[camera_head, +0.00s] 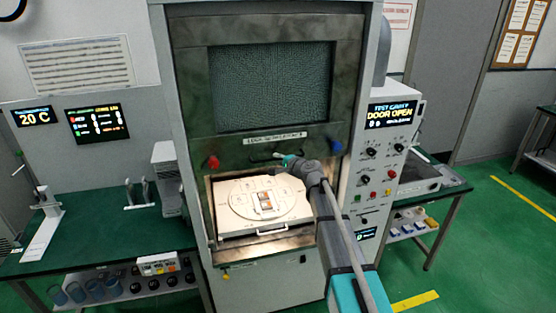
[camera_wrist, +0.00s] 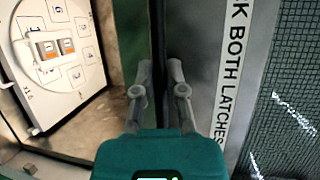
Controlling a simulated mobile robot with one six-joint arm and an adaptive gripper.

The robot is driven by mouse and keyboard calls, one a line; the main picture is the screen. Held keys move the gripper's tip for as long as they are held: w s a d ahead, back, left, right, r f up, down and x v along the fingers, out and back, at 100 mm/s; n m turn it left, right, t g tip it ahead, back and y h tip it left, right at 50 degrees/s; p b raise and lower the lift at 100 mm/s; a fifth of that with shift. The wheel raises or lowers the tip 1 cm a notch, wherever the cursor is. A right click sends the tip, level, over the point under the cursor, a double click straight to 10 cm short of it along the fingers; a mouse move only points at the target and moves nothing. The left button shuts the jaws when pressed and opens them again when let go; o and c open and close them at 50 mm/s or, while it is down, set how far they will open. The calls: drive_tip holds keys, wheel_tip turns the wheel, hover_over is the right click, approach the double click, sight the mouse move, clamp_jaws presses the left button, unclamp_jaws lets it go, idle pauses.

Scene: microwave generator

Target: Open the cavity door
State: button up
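The cavity door (camera_head: 270,88) is a dark panel with a mesh window on the front of the tall cabinet. It stands raised, with the cavity open below it. A dark handle (camera_head: 262,155) runs along its lower edge under a label strip. My gripper (camera_head: 284,158) is at the handle's right part. In the wrist view, my gripper's fingers (camera_wrist: 160,85) are close together on either side of the dark handle bar (camera_wrist: 158,35), and look closed on it. The label (camera_wrist: 228,80) there reads "BOTH LATCHES". A red latch knob (camera_head: 213,162) and a blue one (camera_head: 335,147) flank the opening.
A white tray with a round plate (camera_head: 262,205) sits in the lit cavity. The display (camera_head: 391,114) reads "TEST CAVITY DOOR OPEN". Green benches stand left (camera_head: 100,240) and right (camera_head: 440,193). Green floor is free at the right.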

drive_tip(key=o, duration=0.4)
drive_tip(key=shift+f, duration=0.15)
wheel_tip(320, 180, down, 31)
drive_tip(key=b, duration=3.1)
drive_tip(key=shift+p+v, duration=1.45)
drive_tip(key=shift+v, duration=6.5)
